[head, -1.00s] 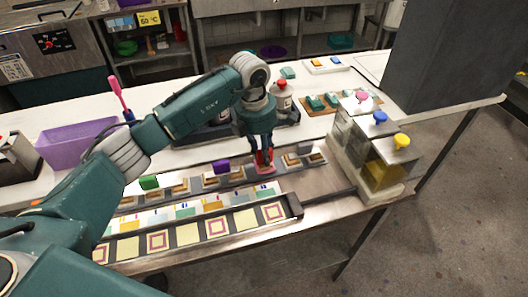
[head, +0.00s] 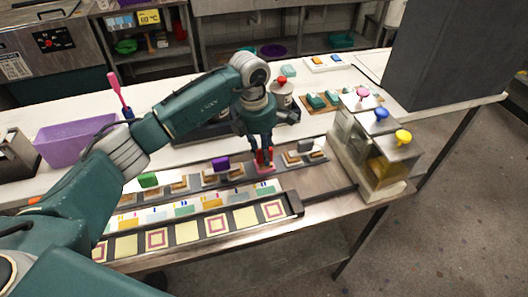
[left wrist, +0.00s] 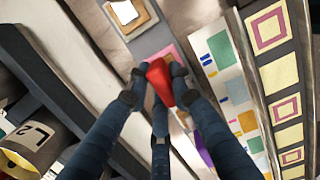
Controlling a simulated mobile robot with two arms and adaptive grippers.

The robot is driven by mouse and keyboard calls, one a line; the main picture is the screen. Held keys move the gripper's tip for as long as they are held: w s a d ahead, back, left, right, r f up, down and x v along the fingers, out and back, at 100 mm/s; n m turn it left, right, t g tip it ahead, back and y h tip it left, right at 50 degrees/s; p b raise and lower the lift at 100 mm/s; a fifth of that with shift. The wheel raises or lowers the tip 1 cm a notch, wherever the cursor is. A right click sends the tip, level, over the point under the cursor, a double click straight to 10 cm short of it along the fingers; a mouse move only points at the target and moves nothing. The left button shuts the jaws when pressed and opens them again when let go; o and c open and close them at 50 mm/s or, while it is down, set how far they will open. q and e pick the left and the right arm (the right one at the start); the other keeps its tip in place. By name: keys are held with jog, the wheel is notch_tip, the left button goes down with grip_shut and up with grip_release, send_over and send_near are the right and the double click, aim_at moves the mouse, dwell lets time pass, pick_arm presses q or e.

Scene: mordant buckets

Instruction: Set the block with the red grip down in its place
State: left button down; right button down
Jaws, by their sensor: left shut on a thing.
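My left gripper (head: 263,161) is shut on the red grip (left wrist: 159,80) of the block, low over the dark block tray (head: 237,179). The red grip is upright between the fingers in the head view. A pink patch (head: 265,169) shows just below the fingers, and also in the left wrist view (left wrist: 164,53). The fingers hide most of the block, so I cannot tell whether it touches the tray. The block with the purple grip (head: 220,163) is to its left, and the block with the green grip (head: 148,180) is further left. My right gripper is not in view.
A strip of patterned squares (head: 187,233) lies in front of the tray. Clear jars with pink, blue and yellow knobs (head: 403,137) stand at the right. A purple bin (head: 75,143) is at the left. A red-topped container (head: 282,88) stands behind the gripper.

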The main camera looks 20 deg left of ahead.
pick_arm(q)
jog(key=c, duration=1.5)
grip_release()
jog(key=shift+o, duration=0.2)
jog(key=r, duration=0.4)
jog(key=a+r, duration=0.1)
jog(key=r, duration=0.7)
jog(key=shift+s+a, duration=0.15)
jog(key=shift+s, duration=0.25)
